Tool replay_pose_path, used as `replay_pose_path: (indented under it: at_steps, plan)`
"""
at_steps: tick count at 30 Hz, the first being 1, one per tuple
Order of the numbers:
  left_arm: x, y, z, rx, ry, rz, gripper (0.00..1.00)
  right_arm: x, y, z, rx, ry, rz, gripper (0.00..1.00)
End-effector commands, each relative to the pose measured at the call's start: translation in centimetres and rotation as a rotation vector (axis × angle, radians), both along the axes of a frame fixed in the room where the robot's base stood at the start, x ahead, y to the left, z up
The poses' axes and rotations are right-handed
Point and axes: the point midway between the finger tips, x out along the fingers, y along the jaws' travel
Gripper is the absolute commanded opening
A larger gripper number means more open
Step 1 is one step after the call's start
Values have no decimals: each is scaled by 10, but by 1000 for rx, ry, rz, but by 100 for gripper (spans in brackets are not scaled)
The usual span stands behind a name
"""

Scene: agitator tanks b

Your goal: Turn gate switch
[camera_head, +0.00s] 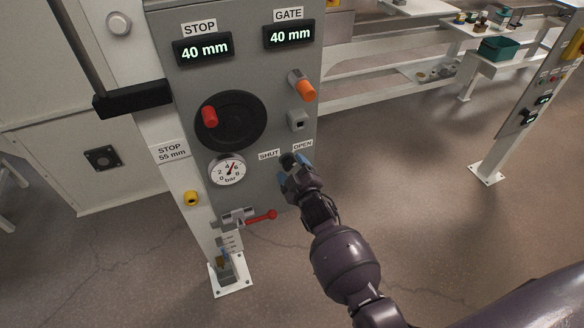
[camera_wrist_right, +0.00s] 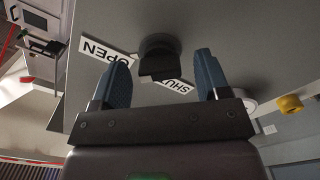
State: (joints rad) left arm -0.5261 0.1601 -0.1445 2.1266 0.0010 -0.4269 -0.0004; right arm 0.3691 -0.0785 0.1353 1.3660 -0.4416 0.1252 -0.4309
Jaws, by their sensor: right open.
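The gate switch is a black rotary knob (camera_head: 288,160) on the grey panel (camera_head: 255,80), between the SHUT label (camera_head: 269,155) and the OPEN label (camera_head: 303,145). My right gripper (camera_head: 293,170) is in front of the knob and partly hides it. In the right wrist view the knob (camera_wrist_right: 158,55) shows between the two blue fingers of my right gripper (camera_wrist_right: 160,72). The fingers are spread, with a gap on both sides of the knob. I cannot tell how far the fingertips are from the panel. My left gripper is not in view.
Above are an orange-handled lever (camera_head: 303,88) and a small square grey fitting (camera_head: 297,121). A red-handled valve (camera_head: 262,216) sits below. Open floor lies right.

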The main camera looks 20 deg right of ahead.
Motion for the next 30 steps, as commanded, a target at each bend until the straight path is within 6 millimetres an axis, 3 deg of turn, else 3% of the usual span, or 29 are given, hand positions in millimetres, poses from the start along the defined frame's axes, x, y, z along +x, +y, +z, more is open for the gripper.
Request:
replay_pose_path:
  at_steps: [18,30]
  plan:
    - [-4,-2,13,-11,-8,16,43,-87,-3,1,1,-1,-1,69]
    - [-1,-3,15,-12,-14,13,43,-103,-3,0,1,0,0,69]
